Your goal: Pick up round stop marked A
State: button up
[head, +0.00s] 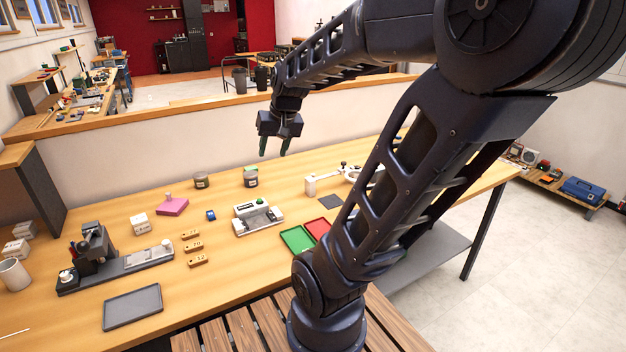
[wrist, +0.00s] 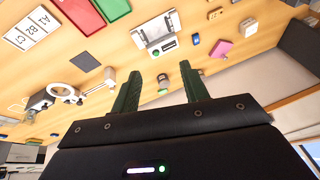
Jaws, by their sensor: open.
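I cannot make out a round stop with a readable A. The small round candidates in the head view are a white knob (head: 165,243) at the right end of a grey rail device and a pale round piece (head: 67,276) at its left end. My gripper (head: 273,153) is open and empty, pointing down high above the back of the workbench (head: 120,215). In the wrist view its two green fingers (wrist: 160,70) are apart, with a small jar (wrist: 163,80) seen far beyond, between them. A white card (wrist: 31,28) there carries large letters, including A.
A fixture with a green button (head: 259,217) stands mid-bench. A grey tray (head: 132,307) lies in front; a low wall stands behind.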

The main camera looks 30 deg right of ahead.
jog(key=w+d+f+m, duration=0.2)
jog(key=w+d+f, duration=0.15)
jog(key=w, duration=0.45)
jog(key=m+g+h, duration=0.2)
jog(key=m+h, duration=0.3)
jog(key=m, duration=0.2)
send_near(312, 175)
jog(key=f, duration=0.1)
jog(key=d+f, duration=0.2)
jog(key=shift+f+t, duration=0.25)
jog(key=shift+t, duration=0.05)
jog(key=shift+w+a+x, duration=0.15)
jog(key=shift+x, duration=1.25)
jog(key=shift+w+a+x, duration=0.1)
jog(key=shift+w+x, duration=0.05)
jog(key=shift+x, duration=1.25)
jog(key=c, duration=0.8)
jog(key=shift+r, duration=0.1)
